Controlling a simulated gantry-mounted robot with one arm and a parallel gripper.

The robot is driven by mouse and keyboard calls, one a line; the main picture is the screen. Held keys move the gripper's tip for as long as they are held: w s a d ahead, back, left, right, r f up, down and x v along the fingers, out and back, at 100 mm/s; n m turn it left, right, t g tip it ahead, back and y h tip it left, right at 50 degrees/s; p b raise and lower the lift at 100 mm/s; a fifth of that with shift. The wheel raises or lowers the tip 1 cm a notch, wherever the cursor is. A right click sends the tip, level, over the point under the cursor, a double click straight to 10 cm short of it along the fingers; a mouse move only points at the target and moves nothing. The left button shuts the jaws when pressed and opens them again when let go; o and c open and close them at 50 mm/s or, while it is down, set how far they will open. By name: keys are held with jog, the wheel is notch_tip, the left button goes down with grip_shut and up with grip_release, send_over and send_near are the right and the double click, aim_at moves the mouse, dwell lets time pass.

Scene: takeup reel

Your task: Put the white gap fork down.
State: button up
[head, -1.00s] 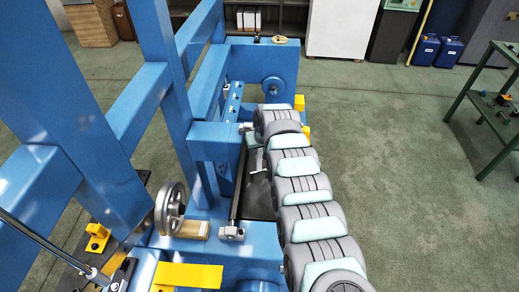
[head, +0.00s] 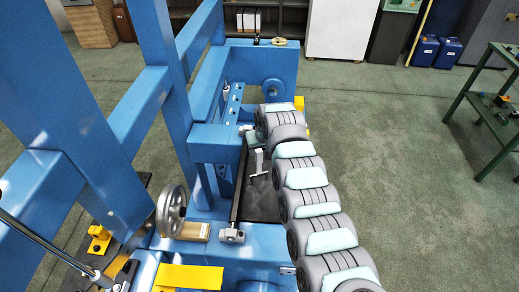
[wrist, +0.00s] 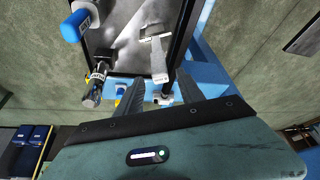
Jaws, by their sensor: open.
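The white gap fork (wrist: 157,58) lies on the dark-rimmed grey tray (wrist: 123,30) in the wrist view, with its wide end away from me and its stem towards my gripper (wrist: 159,84). My gripper is open, with one finger on each side of the stem's line and a clear gap to both. The fork also shows in the head view (head: 259,164), on the tray (head: 262,206) beside the blue frame. In the head view my arm hides part of the tray, and the fingers cannot be made out.
A blue-capped cylinder (wrist: 76,26) and a black labelled cylinder (wrist: 97,80) are at the tray's left side in the wrist view. In the head view, blue frame beams (head: 214,143) and a handwheel (head: 172,210) stand left of the tray.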

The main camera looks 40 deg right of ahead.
jog(key=v, duration=0.8)
jog(key=shift+s+r, duration=0.15)
jog(key=shift+r, duration=0.2)
jog(key=shift+a, duration=0.1)
